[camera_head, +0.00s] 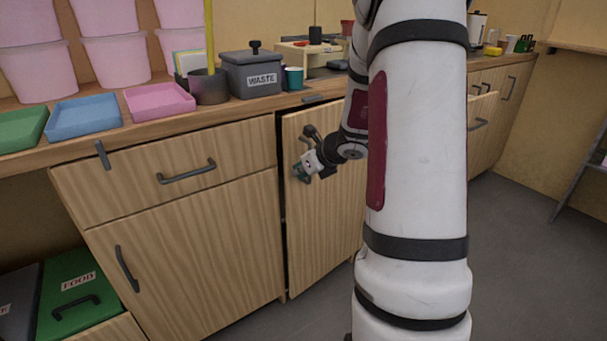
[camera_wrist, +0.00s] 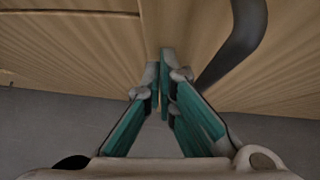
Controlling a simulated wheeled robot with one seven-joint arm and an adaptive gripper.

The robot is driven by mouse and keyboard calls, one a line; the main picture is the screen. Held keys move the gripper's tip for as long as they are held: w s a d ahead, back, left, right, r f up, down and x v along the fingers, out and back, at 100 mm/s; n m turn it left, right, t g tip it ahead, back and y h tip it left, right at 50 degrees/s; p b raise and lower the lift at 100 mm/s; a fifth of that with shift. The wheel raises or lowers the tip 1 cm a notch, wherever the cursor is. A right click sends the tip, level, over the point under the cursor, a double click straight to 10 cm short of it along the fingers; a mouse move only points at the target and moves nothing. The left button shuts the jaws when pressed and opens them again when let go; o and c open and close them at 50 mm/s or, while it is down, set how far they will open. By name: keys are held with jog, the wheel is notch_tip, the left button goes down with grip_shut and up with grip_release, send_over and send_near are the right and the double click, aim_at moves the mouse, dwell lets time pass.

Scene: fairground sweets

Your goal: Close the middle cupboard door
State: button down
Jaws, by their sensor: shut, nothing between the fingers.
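The middle cupboard door (camera_head: 335,235) is light wood and stands upright, partly hidden behind my arm. A dark narrow gap runs down its left edge beside the left cabinet, so it looks slightly ajar; its hinge side is hidden. My gripper (camera_head: 301,174) is in front of the upper left part of the door, below its dark handle (camera_head: 311,131). In the wrist view the teal fingers (camera_wrist: 163,58) are together and empty, pointing at the wood. The dark curved handle (camera_wrist: 240,40) is to their right. I cannot tell whether the fingertips touch the door.
The left cabinet has a shut drawer (camera_head: 190,180) and door (camera_head: 200,250). The counter above holds a waste bin (camera_head: 251,78), a blue tray (camera_head: 83,117) and a pink tray (camera_head: 159,102). A drawer (camera_head: 482,112) sticks out at the right. Grey floor (camera_head: 540,250) is free there.

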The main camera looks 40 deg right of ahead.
aim_at(290, 165)
jog(key=shift+m+h, duration=0.5)
jog(key=w+b, duration=0.1)
jog(key=w, duration=0.3)
jog(key=shift+w+f+b, duration=0.1)
jog(key=shift+w+b, duration=0.1)
jog(key=shift+b, duration=0.1)
jog(key=shift+w, duration=0.3)
jog(key=shift+w+r, duration=0.15)
jog(key=shift+r, duration=0.15)
